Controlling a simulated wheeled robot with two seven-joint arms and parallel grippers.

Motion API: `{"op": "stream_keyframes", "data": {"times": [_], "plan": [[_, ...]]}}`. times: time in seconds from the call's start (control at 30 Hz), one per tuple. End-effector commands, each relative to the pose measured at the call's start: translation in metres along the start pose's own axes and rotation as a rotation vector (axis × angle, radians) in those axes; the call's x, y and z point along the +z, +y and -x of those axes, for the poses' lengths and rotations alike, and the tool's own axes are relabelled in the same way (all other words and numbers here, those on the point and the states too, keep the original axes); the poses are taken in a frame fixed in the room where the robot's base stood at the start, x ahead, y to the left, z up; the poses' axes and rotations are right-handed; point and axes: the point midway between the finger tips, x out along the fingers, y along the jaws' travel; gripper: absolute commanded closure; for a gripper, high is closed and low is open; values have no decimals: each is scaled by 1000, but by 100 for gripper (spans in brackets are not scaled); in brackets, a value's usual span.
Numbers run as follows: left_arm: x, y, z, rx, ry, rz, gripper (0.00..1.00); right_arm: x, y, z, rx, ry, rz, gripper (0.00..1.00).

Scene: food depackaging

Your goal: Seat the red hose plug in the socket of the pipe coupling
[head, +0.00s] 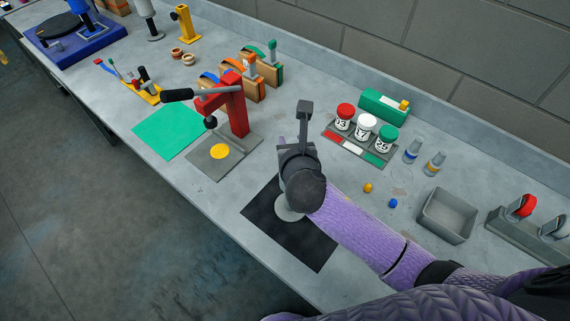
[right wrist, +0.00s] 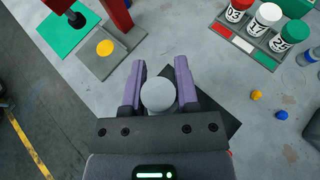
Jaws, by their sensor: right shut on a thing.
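My right gripper (head: 297,160) is over the black mat (head: 318,246), and its hand hides most of what it holds in the head view. In the right wrist view my right gripper (right wrist: 160,68) has its two purple fingers on either side of a round grey piece (right wrist: 158,97), and it is shut on this piece. A pale grey rim of something round (head: 287,213) shows under the hand on the mat. A red-topped piece (head: 525,206) stands in a grey holder (head: 510,228) at the right; I cannot tell whether it is the hose plug. I cannot identify the coupling's socket. My left gripper is out of view.
A red press (head: 236,110) on a grey plate stands left of the hand. Right of it are a rack of lidded jars (head: 364,127), two small bottles (head: 413,151), a yellow piece (head: 368,188), a blue piece (head: 393,203) and a grey bin (head: 430,226).

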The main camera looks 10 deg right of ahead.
Motion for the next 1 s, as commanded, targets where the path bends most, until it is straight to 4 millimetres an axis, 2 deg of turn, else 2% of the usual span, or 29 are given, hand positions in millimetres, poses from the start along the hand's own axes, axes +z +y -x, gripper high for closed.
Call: {"op": "stream_keyframes", "data": {"times": [0.1, 0.2, 0.57, 0.6, 0.7, 0.73, 1.0], "plan": [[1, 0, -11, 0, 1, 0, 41, -26, 0, -12, -1, 3, 0, 100], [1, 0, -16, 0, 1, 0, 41, -38, 0, -18, -1, 1, 1, 100], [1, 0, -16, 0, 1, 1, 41, -41, 0, -20, 0, -1, 0, 100], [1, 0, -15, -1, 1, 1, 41, -40, 0, -20, 0, -1, 0, 53], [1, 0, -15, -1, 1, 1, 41, -40, 0, -19, 0, 0, 0, 32], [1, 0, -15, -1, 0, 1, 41, -40, 0, -19, 0, 0, 0, 26], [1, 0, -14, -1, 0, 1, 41, -40, 0, -19, 0, 0, 0, 26]]}}
